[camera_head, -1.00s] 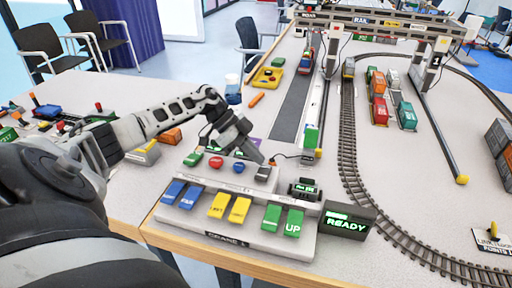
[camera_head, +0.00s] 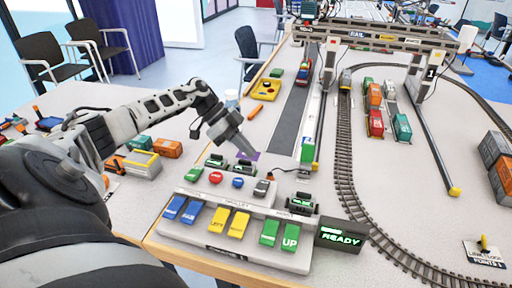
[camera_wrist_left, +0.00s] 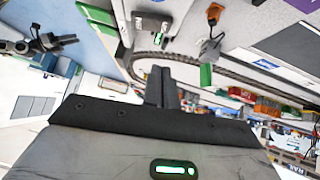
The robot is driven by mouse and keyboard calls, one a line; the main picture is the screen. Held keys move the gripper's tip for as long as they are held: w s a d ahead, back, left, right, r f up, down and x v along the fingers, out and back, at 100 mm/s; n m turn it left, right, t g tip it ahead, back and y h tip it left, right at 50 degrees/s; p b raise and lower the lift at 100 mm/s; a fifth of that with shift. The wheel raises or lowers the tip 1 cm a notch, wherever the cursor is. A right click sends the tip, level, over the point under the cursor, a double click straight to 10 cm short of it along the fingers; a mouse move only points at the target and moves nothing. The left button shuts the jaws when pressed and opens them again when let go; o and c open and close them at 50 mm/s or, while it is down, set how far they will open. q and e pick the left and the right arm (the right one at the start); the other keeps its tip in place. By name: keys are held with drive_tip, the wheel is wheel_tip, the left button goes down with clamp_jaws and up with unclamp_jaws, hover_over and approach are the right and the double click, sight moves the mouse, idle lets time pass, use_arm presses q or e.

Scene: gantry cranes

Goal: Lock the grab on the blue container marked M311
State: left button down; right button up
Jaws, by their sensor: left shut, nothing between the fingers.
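The crane control panel (camera_head: 165,226) stands on the near table. It carries blue, yellow and green rocker keys, with "UP" legible on a green key (camera_head: 289,237). A display (camera_head: 341,239) reads READY. My left gripper (camera_head: 252,152) is shut and empty, above and behind the panel's back edge, apart from the switch. In the wrist view its dark fingers (camera_wrist_left: 161,88) are together. I cannot make out a blue container marked M311. My right gripper is not in view.
Grey gantry cranes (camera_head: 385,40) span a road lane (camera_head: 285,105) and a curved rail track (camera_head: 345,170). Red, orange and green wagons (camera_head: 375,122) stand inside the track. Stacked containers (camera_head: 497,160) are at the right. A yellow tray (camera_head: 265,89) lies behind.

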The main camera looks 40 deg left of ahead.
use_arm(q)
drive_tip(key=v, duration=0.6)
drive_tip(key=shift+a+b, duration=0.3)
drive_tip(key=shift+b, duration=0.15)
idle(0.6)
